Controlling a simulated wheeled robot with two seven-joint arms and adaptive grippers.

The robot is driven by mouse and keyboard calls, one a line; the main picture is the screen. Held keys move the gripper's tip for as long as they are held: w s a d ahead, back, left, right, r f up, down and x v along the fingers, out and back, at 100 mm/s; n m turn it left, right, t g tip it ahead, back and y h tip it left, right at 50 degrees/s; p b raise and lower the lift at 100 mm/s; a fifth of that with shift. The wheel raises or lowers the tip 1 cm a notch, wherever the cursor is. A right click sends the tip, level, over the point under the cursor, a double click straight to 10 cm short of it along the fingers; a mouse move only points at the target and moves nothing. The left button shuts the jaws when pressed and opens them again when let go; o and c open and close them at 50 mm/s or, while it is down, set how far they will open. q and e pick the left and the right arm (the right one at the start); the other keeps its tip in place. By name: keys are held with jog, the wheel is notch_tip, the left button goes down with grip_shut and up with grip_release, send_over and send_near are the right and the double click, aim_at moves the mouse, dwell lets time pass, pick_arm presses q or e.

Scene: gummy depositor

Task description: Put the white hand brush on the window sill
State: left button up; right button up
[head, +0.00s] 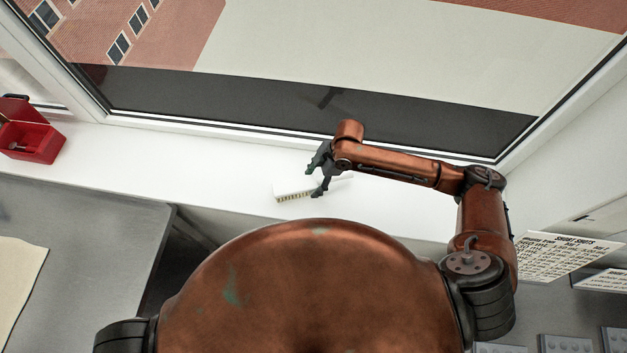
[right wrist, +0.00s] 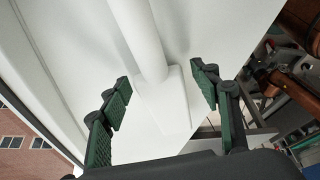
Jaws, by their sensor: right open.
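The white hand brush (head: 292,188) appears to rest on the white window sill (head: 230,163), near its front edge, with its pale bristles toward the front. My right gripper (head: 314,181) is just above the brush and partly hides it. In the right wrist view my right gripper (right wrist: 160,78) is open, with one green-padded finger on each side of the brush (right wrist: 145,45). Gaps show between the pads and the brush. The brush's handle runs up out of that picture. My left gripper is not in view.
A red open box (head: 36,143) stands at the sill's left end. The window frame (head: 300,135) runs behind the sill. A grey worktop (head: 80,220) with a cream sheet (head: 18,275) lies at lower left. Printed cards (head: 565,255) are at right. The sill left of the brush is clear.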

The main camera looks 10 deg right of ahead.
jog(key=b+v, duration=0.2)
jog(key=v, duration=0.9)
jog(key=shift+d+r, duration=0.15)
jog(key=shift+r, duration=0.45)
